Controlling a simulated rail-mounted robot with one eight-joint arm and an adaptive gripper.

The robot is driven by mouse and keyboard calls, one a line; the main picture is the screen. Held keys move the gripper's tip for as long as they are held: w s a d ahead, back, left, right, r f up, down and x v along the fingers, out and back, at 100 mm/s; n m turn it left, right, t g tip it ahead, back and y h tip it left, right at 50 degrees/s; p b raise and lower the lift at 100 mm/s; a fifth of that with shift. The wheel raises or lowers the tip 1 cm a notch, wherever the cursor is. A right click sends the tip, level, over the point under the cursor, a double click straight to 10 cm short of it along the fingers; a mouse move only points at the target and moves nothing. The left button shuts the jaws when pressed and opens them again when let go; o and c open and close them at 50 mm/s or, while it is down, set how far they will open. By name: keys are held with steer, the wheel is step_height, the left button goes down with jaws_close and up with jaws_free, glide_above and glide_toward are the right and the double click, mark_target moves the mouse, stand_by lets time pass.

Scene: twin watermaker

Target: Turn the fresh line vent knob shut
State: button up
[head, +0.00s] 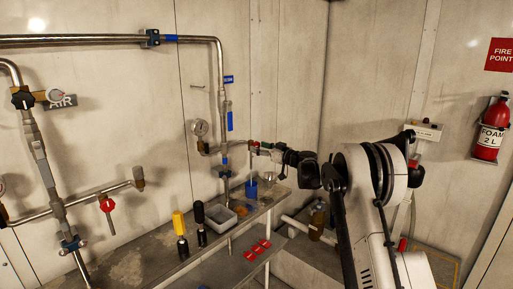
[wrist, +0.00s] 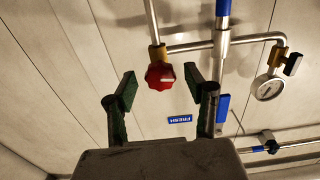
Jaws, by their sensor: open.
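The red fresh line vent knob (wrist: 160,76) sits at the end of a short branch off the steel pipe. In the wrist view it appears between and slightly beyond the fingertips of my gripper (wrist: 160,86). The fingers are open, one on each side, with visible gaps to the knob. A blue FRESH label (wrist: 180,119) appears upside down on the wall behind. In the head view my gripper (head: 262,149) is at the pipe branch, above the bench. The knob is small and mostly hidden by the fingers there.
A pressure gauge (head: 200,128) is left of the pipe. The bench holds a blue cup (head: 251,188), a grey tray (head: 219,217), and yellow-handled (head: 179,223) and black-handled tools. Another red knob (head: 107,204) is on the AIR line at left.

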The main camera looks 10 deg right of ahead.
steer(key=shift+x, duration=1.05)
jaws_close()
